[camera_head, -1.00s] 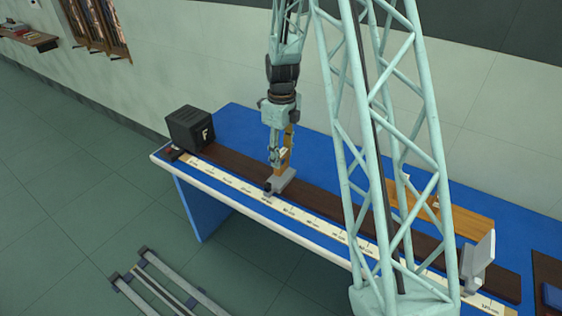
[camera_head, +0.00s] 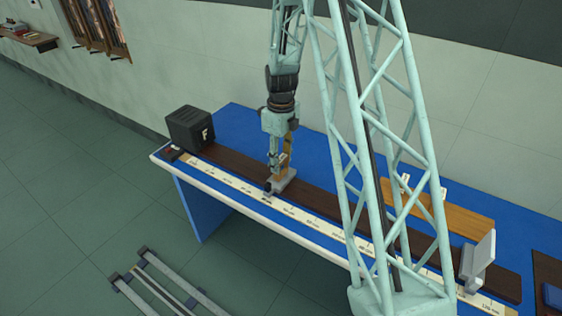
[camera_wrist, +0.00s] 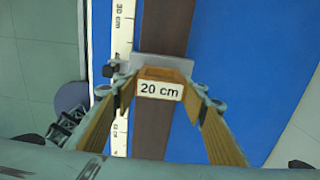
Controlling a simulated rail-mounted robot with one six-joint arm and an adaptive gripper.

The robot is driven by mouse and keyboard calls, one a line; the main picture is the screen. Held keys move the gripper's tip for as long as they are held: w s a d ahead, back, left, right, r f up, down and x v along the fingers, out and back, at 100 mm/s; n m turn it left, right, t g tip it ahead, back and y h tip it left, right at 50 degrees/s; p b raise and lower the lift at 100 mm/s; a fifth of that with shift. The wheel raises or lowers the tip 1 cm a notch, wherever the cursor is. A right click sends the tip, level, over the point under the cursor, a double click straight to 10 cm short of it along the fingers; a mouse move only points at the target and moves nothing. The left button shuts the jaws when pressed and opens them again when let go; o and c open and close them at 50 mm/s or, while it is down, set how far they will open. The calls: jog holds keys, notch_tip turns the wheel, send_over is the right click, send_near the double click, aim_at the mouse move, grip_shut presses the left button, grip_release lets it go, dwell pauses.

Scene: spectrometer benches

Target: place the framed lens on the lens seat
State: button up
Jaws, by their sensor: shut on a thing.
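The framed lens (camera_wrist: 160,90) is a wooden frame whose top carries a "20 cm" label in the wrist view; its glass is hidden. In the head view the lens frame (camera_head: 287,155) shows as a brown strip beside my fingers. My gripper (camera_head: 279,170) is shut on it, pointing down, with a finger on each side in the wrist view. The lens seat (camera_head: 283,183) is a grey block on the dark rail, directly below the frame. The seat (camera_wrist: 172,64) also shows behind the frame in the wrist view. I cannot tell whether frame and seat touch.
The dark rail (camera_head: 330,208) runs along the blue bench (camera_head: 240,120) beside a white ruler (camera_head: 225,188). A black box marked F (camera_head: 190,128) stands at the left end. A pale screen (camera_head: 482,252) stands at the right, near a wooden rack (camera_head: 455,214).

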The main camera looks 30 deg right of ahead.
jog(key=shift+f, duration=0.2)
jog(key=o, duration=0.9)
jog(key=shift+r, duration=0.25)
notch_tip(320, 180, up, 12)
jog(key=shift+p, duration=0.35)
dwell(0.5)
